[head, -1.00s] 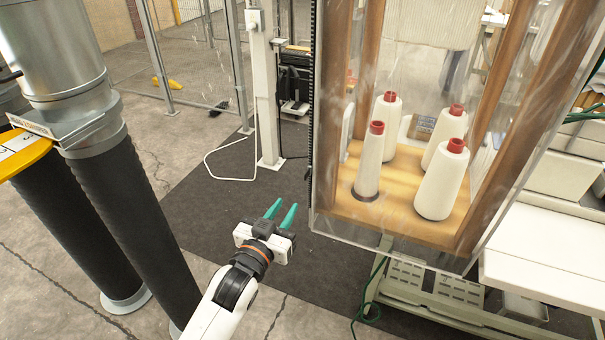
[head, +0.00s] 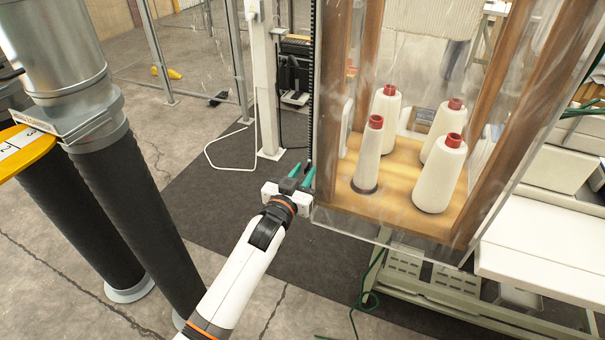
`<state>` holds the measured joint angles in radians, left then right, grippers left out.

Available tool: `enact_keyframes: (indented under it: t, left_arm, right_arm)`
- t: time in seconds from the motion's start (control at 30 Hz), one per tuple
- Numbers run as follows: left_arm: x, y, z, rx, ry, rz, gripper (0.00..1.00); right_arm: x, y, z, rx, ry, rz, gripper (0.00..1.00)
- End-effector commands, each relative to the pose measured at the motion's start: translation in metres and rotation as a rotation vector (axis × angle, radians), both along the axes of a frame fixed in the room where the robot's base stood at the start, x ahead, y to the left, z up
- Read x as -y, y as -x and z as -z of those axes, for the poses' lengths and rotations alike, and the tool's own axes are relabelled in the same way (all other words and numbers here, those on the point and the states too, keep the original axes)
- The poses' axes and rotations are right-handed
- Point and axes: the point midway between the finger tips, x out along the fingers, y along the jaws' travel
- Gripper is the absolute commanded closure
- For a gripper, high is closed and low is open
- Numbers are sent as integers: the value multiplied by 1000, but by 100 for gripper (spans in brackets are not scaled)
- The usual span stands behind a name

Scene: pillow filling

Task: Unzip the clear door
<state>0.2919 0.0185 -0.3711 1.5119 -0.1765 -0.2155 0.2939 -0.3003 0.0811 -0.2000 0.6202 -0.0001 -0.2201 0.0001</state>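The clear door (head: 400,215) is a transparent plastic panel on the front of a wooden-framed cabinet, right of centre. A dark zipper strip (head: 314,90) runs down its left edge, with a small dark piece near its lower end that may be the pull. My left gripper (head: 301,174) has green fingertips and is at the lower end of this strip. Its fingers are apart, one left of the strip and one close against it. I cannot tell whether they touch the pull. My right gripper is out of view.
Several white thread cones (head: 438,172) with red tops stand on a wooden board behind the door. A white table (head: 545,250) is at the right. A white post (head: 267,90) stands behind my gripper.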

Motion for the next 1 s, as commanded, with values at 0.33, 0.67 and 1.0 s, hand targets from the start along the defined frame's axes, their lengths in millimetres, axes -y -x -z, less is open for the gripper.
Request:
enact_keyframes:
  t: [0.33,0.67,1.0]
  left_arm:
    - [0,0,0,0,0,0,100]
    - [0,0,0,-1,0,0,100]
    - [0,0,0,-1,0,0,100]
  right_arm:
    - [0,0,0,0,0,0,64]
    - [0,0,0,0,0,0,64]
    - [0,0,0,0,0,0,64]
